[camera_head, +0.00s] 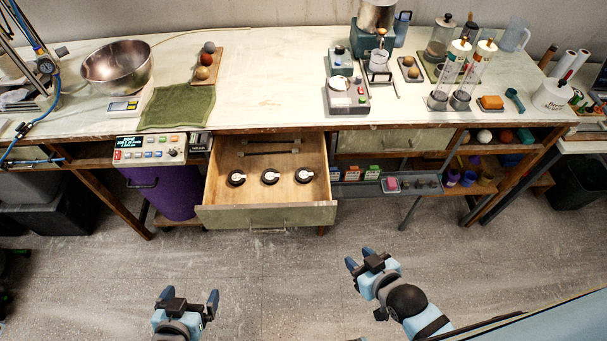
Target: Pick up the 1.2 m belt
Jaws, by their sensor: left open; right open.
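An open drawer (262,216) juts out under the workbench. Inside lie three dark round items with white parts, a left one (236,178), a middle one (270,177) and a right one (303,175). They may be coiled belts, but they are too small to tell, and I cannot read any length on them. Two dark bars lie at the back of the drawer. My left gripper (187,297) is open and empty over the floor, in front of and below the drawer. My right gripper (360,259) is open and empty, to the right of the drawer's front.
The workbench (270,80) holds a steel bowl (117,67), a green towel (178,106), scales and glassware. A control box (150,149) and a purple bin (165,192) are left of the drawer. A grey tray (360,188) is right of it. The floor in front is clear.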

